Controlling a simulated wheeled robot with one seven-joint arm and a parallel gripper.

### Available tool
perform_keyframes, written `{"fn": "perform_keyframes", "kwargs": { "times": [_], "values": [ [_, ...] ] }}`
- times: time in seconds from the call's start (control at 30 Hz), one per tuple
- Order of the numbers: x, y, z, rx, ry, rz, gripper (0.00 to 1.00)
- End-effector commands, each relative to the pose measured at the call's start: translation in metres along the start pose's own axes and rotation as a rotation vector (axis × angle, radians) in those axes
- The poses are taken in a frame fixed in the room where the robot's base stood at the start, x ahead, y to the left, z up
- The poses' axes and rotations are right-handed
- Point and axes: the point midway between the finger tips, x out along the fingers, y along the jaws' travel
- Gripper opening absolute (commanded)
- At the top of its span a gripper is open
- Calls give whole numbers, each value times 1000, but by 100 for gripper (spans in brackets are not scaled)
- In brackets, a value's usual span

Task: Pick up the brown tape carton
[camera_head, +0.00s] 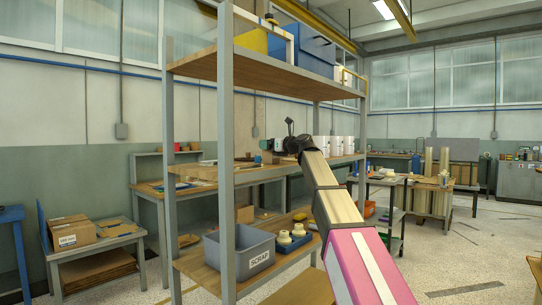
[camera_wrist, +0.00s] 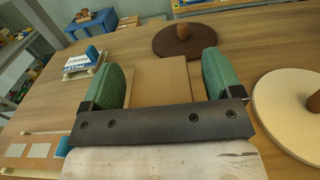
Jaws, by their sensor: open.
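In the wrist view my gripper (camera_wrist: 162,88) is open, with its two green pads spread apart. A plain brown carton (camera_wrist: 160,72) lies between and ahead of the pads on the wooden surface. Its near part is hidden behind the dark gripper bar. I cannot tell whether either pad touches it. In the head view my gripper (camera_head: 292,143) is small and reaches over the middle wooden shelf of the metal rack; the carton there cannot be made out. Another cardboard carton (camera_head: 72,232) with a white label sits on a low table at the left.
In the wrist view a dark brown disc with a peg (camera_wrist: 184,42) lies just beyond the carton. A cream disc (camera_wrist: 285,112) lies at the right. A labelled pack (camera_wrist: 84,62) lies at the left. Rack posts (camera_head: 226,150) and an upper shelf (camera_head: 265,66) stand near my arm.

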Motion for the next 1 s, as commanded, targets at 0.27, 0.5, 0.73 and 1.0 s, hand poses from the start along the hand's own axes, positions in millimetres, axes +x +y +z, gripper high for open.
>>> {"fn": "perform_keyframes", "kwargs": {
  "times": [0.27, 0.5, 0.73, 1.0],
  "values": [
    [-1, 0, 0, 0, 0, -1, 43],
    [-1, 0, 0, 0, 0, -1, 28],
    [-1, 0, 5, 0, 0, 0, 28],
    [0, -1, 44, -2, -2, -1, 28]
  ]
}}
